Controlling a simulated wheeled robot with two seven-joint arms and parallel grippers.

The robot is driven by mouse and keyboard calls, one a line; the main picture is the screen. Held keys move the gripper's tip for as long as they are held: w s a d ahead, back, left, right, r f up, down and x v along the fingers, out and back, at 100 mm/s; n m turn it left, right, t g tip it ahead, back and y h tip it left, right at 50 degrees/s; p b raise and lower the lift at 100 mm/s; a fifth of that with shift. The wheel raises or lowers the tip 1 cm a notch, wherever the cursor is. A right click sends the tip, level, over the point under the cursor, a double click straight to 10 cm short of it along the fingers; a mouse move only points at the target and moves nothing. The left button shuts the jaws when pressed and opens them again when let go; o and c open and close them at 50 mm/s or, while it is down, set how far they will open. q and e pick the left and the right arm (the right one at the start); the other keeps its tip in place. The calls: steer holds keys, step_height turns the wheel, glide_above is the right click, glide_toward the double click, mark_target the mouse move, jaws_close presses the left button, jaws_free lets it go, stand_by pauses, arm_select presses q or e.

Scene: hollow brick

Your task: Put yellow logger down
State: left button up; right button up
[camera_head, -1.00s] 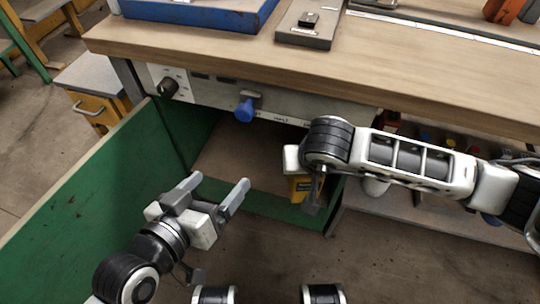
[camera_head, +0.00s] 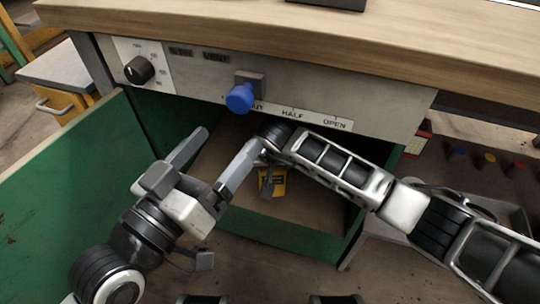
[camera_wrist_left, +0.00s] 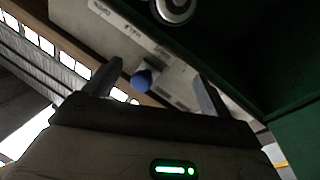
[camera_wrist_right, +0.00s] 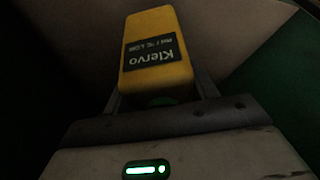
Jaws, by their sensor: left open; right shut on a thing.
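The yellow logger (camera_wrist_right: 157,72) is a yellow block with a dark label reading "Klervo". My right gripper (camera_wrist_right: 163,98) is shut on it in the right wrist view. In the head view the logger (camera_head: 272,182) shows below my right wrist, inside the open green cabinet under the bench. Whether it touches the cabinet floor cannot be told. My left gripper (camera_head: 222,152) is open and empty in front of the cabinet opening. In the left wrist view its two fingers (camera_wrist_left: 150,85) stand apart with nothing between them.
A blue knob (camera_head: 240,97) on the bench's front panel (camera_head: 320,105) sits above the opening, beside "HALF" and "OPEN" marks. A green door (camera_head: 60,190) stands open at left. The brown cabinet floor (camera_head: 310,215) is clear to the right of the logger.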

mark_target(226, 100)
steer(key=w+b, duration=0.1)
steer(key=w, duration=0.2)
steer(key=shift+a, duration=0.15)
arm_select(q)
steer(key=r+m+t, duration=0.1)
steer(key=r+m+h+b, duration=0.1)
steer(key=r+m+t+h, duration=0.1)
steer(key=r, duration=0.1)
steer(key=shift+w+a+m+t, duration=0.15)
steer(key=shift+w+m+t, duration=0.15)
steer(key=shift+m, duration=0.1)
steer(key=r+m+h, duration=0.1)
steer(key=r+m+h+b, duration=0.1)
steer(key=shift+s+r+m+t, duration=0.3)
steer(key=shift+s+r+m, duration=0.05)
steer(key=shift+s+m, duration=0.05)
arm_select(e)
steer(key=w, duration=0.1)
steer(key=w+f, duration=0.1)
steer(key=w, duration=0.1)
steer(key=shift+a+f, duration=0.1)
steer(key=shift+f, duration=0.05)
